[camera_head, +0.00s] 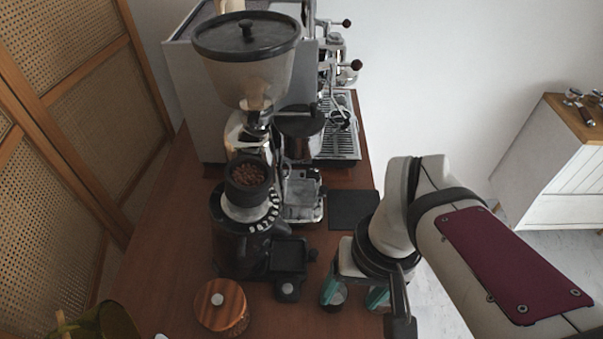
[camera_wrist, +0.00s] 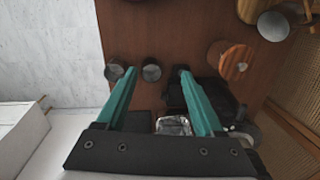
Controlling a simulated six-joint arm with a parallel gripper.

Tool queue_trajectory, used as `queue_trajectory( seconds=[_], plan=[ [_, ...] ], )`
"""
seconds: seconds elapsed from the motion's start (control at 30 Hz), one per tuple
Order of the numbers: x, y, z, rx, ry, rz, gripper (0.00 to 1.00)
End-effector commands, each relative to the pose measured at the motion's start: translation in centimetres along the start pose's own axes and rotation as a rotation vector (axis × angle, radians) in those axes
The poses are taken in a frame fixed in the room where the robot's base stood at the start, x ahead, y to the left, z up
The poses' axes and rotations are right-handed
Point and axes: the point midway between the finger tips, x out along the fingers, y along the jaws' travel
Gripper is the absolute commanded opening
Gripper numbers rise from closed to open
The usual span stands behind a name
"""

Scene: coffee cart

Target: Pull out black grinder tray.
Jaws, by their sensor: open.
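The black grinder (camera_head: 240,235) with coffee beans on top stands at the front of the wooden cart top. My gripper (camera_head: 355,296) has teal fingers that are spread apart and empty. It is to the right of the tray, apart from it. In the wrist view, the black grinder (camera_wrist: 203,95) is partly hidden behind the right finger, and the fingertips (camera_wrist: 156,71) point down towards the cart top.
Two small dark cups (camera_wrist: 151,70) stand near my fingertips. A round wooden-lidded container (camera_head: 221,306) is front left of the grinder. A larger grinder (camera_head: 246,70), an espresso machine (camera_head: 190,90) and a black mat (camera_head: 353,209) are farther back. A rattan screen (camera_head: 75,110) borders the left.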

Motion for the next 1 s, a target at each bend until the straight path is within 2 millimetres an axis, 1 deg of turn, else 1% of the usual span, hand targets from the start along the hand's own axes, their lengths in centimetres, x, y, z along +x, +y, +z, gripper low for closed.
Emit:
queue_trajectory(
  seconds=[0.03, 0.07, 0.1, 0.13, 0.2, 0.3, 0.37, 0.47, 0.57, 0.7, 0.8, 0.9, 1.0],
  plan=[
    [0.1, -0.6, -3.2, -0.23, -0.011, 0.023, 0.6],
    [0.2, -1.1, -5.4, -0.395, -0.013, 0.037, 0.6],
    [0.7, -1.7, -8.0, -0.606, -0.019, 0.055, 0.6],
    [1.2, -2.3, -9.9, -0.756, -0.025, 0.068, 0.6],
    [2.6, -3.5, -13.5, -1.053, -0.037, 0.091, 0.6],
    [4.2, -4.7, -16.5, -1.318, -0.053, 0.112, 0.6],
    [4.9, -5.0, -17.2, -1.388, -0.058, 0.117, 0.6],
    [6.4, -4.8, -17.4, -1.409, -0.061, 0.117, 0.6],
    [9.1, -4.5, -17.4, -1.406, -0.063, 0.116, 0.6],
    [13.4, -3.9, -17.4, -1.403, -0.064, 0.115, 0.6],
    [16.1, -3.6, -17.5, -1.402, -0.063, 0.115, 0.6],
    [18.2, -3.4, -17.6, -1.402, -0.061, 0.116, 0.6],
    [19.4, -3.2, -17.7, -1.401, -0.059, 0.117, 0.6]
  ],
)
